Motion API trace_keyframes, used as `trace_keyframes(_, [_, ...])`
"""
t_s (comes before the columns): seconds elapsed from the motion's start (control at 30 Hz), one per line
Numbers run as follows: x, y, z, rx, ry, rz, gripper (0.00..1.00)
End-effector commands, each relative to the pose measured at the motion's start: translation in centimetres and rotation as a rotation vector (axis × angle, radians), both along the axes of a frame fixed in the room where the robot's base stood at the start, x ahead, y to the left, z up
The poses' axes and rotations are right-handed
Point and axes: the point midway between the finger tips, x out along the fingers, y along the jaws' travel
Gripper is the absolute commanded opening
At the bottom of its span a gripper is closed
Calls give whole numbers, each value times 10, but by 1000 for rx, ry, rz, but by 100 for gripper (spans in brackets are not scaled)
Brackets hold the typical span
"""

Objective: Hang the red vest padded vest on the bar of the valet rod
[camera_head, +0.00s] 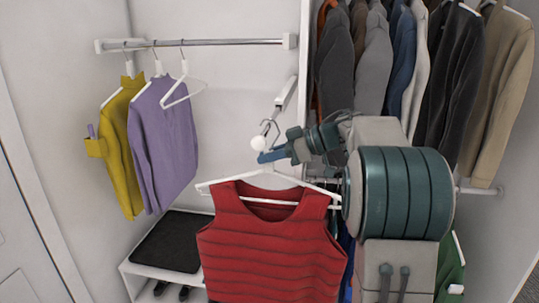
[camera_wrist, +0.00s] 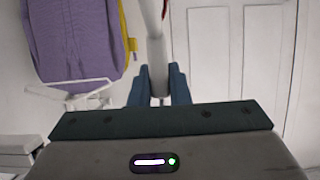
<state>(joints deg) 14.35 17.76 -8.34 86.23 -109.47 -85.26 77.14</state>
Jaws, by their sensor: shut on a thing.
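The red padded vest (camera_head: 270,240) hangs upright on a white hanger (camera_head: 215,184) in the middle of the head view. My gripper (camera_head: 270,156) is shut on the hanger's upper part, just below its metal hook (camera_head: 268,128). The valet rod (camera_head: 287,93) sticks out from the closet's upright and ends in a white knob (camera_head: 258,143). The hook overlaps the rod just behind the knob; I cannot tell whether it rests on the bar. In the wrist view, the fingers (camera_wrist: 158,88) close around a pale upright piece; the vest is almost wholly out of that view.
A wall rail (camera_head: 215,42) at left holds a yellow garment (camera_head: 120,150), a purple sweater (camera_head: 165,140) and an empty white hanger (camera_head: 185,88). Several jackets (camera_head: 380,60) crowd the right side. A low white bench with a dark pad (camera_head: 168,242) stands below left.

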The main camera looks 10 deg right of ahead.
Motion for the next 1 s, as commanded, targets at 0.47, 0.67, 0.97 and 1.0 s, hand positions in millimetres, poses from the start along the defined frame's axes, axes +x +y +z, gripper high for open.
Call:
trace_keyframes(0.47, [-1,-2,0,-1,1,-1,42])
trace_keyframes(0.67, [-10,-25,10,-2,-2,-3,42])
trace_keyframes(0.97, [-33,-84,36,-1,-2,-3,42])
trace_keyframes(1.0, [-36,-90,39,-1,-2,-3,42])
